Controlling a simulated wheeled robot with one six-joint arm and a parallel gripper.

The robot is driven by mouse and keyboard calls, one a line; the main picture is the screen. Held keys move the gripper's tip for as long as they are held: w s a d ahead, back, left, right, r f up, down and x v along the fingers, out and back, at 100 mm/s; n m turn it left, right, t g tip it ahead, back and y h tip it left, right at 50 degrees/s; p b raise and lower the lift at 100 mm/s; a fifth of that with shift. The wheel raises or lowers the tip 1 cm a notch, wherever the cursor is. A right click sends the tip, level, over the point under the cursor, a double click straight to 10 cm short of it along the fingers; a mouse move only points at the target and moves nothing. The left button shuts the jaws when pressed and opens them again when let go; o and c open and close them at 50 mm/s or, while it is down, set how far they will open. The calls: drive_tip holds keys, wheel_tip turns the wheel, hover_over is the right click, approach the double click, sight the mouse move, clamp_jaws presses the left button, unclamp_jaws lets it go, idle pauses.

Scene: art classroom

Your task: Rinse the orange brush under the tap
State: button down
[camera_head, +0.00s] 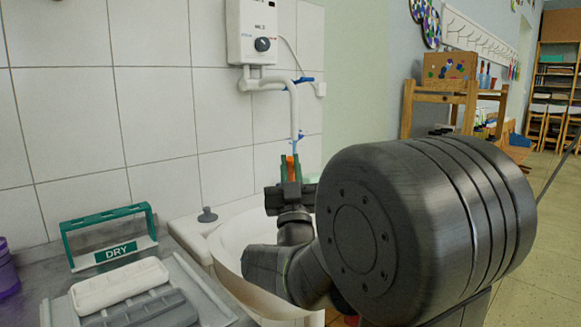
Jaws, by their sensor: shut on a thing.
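My gripper (291,160) is above the white basin (229,254), its green fingers pointing up. It is shut on the orange brush (290,168), of which only a narrow orange strip shows between the fingers. The tap's white spout pipe (294,110) comes down from the wall heater and ends just above the fingertips. A small blue patch (298,137) shows at the spout's lower end; I cannot tell whether it is running water. The brush's bristles cannot be made out. My arm hides the right part of the basin.
The white water heater (252,32) hangs on the tiled wall. A purple bottle (7,270) is at the left edge. A wooden shelf (450,95) stands behind.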

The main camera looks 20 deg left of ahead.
drive_tip(key=shift+w+a+r+p, duration=0.1)
drive_tip(key=shift+w+a+p, duration=0.1)
drive_tip(key=shift+w, duration=0.25)
drive_tip(key=shift+w+a+p, duration=0.1)
drive_tip(key=shift+w+a, duration=0.05)
drive_tip(key=shift+w, duration=0.3)
drive_tip(key=w, duration=0.2)
drive_tip(key=w+a, duration=0.1)
drive_tip(key=shift+w+a+f, duration=0.1)
drive_tip(key=shift+f, duration=0.15)
drive_tip(key=shift+w+a+r+b, duration=0.1)
drive_tip(key=shift+w+a+b, duration=0.2)
drive_tip(key=shift+w, duration=0.3)
drive_tip(key=shift+w+a+b, duration=0.2)
drive_tip(key=shift+w+b, duration=0.05)
drive_tip(key=shift+w, duration=0.35)
drive_tip(key=shift+w+d+b, duration=0.1)
drive_tip(key=shift+d+b, duration=0.15)
drive_tip(key=shift+b, duration=0.3)
drive_tip(key=shift+a+b, duration=0.25)
drive_tip(key=shift+b, duration=0.15)
drive_tip(key=shift+d+b, duration=0.25)
drive_tip(key=shift+b, duration=0.25)
